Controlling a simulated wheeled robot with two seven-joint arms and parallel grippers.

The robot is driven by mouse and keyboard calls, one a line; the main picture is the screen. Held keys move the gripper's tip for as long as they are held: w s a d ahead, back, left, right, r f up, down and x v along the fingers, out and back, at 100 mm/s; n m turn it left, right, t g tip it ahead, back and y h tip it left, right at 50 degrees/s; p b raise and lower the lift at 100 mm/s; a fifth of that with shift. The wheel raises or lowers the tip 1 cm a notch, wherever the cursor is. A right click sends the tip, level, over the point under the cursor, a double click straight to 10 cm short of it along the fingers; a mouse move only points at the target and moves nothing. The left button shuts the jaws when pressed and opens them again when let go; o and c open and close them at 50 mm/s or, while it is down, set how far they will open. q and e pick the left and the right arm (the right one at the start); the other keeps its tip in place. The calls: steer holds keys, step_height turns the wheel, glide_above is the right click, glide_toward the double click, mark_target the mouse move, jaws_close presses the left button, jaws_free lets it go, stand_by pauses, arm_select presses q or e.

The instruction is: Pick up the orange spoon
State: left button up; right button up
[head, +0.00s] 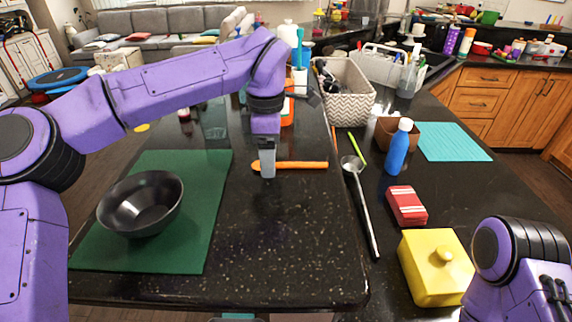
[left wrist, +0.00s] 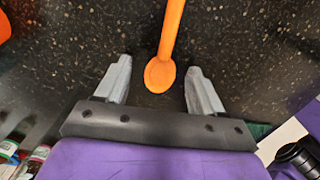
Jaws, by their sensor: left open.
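The orange spoon (head: 300,165) lies on the black speckled counter, its handle pointing right in the head view. My left gripper (head: 267,172) is over its bowl end and hides part of it. In the left wrist view the spoon's bowl (left wrist: 159,75) lies between the two fingers of my left gripper (left wrist: 158,82), with a gap on each side. The handle runs up out of the frame. The gripper is open and holds nothing. Of my right arm only a purple part shows at the lower right of the head view; its gripper is out of sight.
A black bowl (head: 142,204) stands on a green mat (head: 196,235) left of the spoon. A ladle (head: 364,210), a blue bottle (head: 398,147), a red-striped block (head: 406,206) and a yellow lidded box (head: 430,270) are to the right. The counter in front of the spoon is clear.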

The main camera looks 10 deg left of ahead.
arm_select(q)
steer(key=shift+s+f, duration=0.15)
steer(key=shift+f, duration=0.05)
steer(key=c, duration=1.1)
